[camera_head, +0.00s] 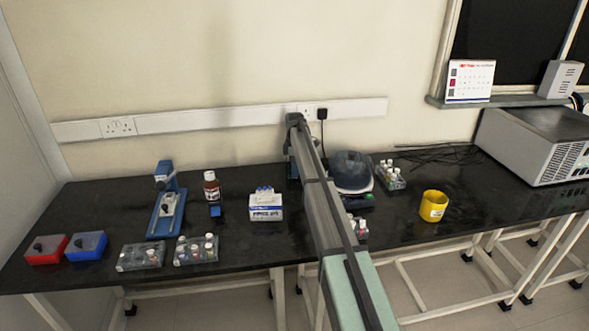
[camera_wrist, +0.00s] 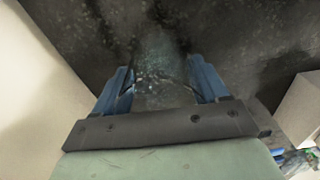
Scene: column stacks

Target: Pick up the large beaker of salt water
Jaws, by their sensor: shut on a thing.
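The large beaker (camera_wrist: 160,66) is clear and hard to make out against the dark bench in the wrist view. It stands between the two blue fingers of my gripper (camera_wrist: 160,84), which are shut on its sides. Its contents cannot be told apart from the glass. In the head view my arm reaches across the bench to the back, near the wall, and hides the beaker. Whether the beaker touches the bench or is raised cannot be told.
On the black bench (camera_head: 100,207), a white box (camera_head: 266,207) stands left of my arm. A dark rounded device (camera_head: 351,172) and a bottle rack (camera_head: 391,176) stand to the right, with a yellow container (camera_head: 433,206) farther right. A brown bottle (camera_head: 211,187) and blue microscope-like stand (camera_head: 167,205) are left.

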